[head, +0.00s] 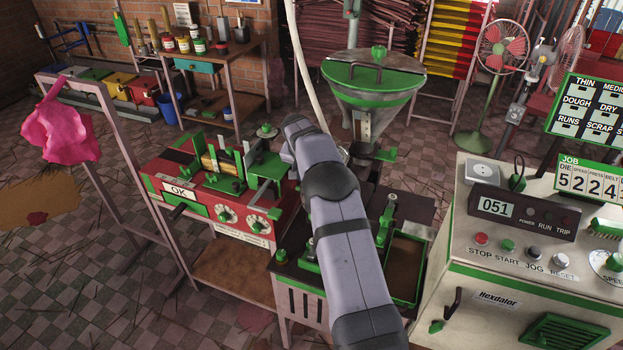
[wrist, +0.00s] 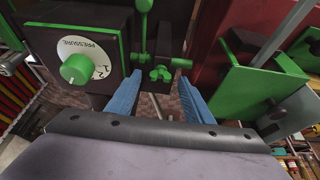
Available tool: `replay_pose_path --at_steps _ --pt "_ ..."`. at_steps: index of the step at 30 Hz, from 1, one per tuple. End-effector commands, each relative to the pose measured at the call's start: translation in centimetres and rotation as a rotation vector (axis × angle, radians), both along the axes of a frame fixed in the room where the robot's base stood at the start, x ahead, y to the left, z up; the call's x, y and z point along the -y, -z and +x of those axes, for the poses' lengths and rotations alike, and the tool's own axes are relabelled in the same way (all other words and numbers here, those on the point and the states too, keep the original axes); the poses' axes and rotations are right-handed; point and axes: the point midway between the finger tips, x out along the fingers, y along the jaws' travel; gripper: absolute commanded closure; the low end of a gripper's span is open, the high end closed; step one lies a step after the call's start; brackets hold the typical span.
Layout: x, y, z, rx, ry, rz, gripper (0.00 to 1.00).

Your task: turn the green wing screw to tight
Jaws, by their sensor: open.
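In the wrist view a small green screw with lobes (wrist: 160,74), which looks like the wing screw, sits on a dark part straight ahead, beyond and between my fingertips. Whether it is tight cannot be told. My gripper (wrist: 160,98) is open, with its two blue fingers spread apart and nothing between them. The fingertips appear short of the screw, not touching it. In the head view my arm hides the gripper and the screw.
A green pressure knob (wrist: 75,68) on a white dial is left of the screw. A green lever (wrist: 144,22) rises just above it. A green bracket (wrist: 250,92) stands close to the right finger. The red OK bench (head: 190,208) lies left of my arm.

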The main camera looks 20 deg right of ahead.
Motion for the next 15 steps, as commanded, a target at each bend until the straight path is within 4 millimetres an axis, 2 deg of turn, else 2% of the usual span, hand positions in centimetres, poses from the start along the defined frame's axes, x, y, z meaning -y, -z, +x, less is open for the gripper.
replay_pose_path --at_steps 15 --pt "-1.7 -5.5 -1.6 0.001 0.001 0.001 0.53"
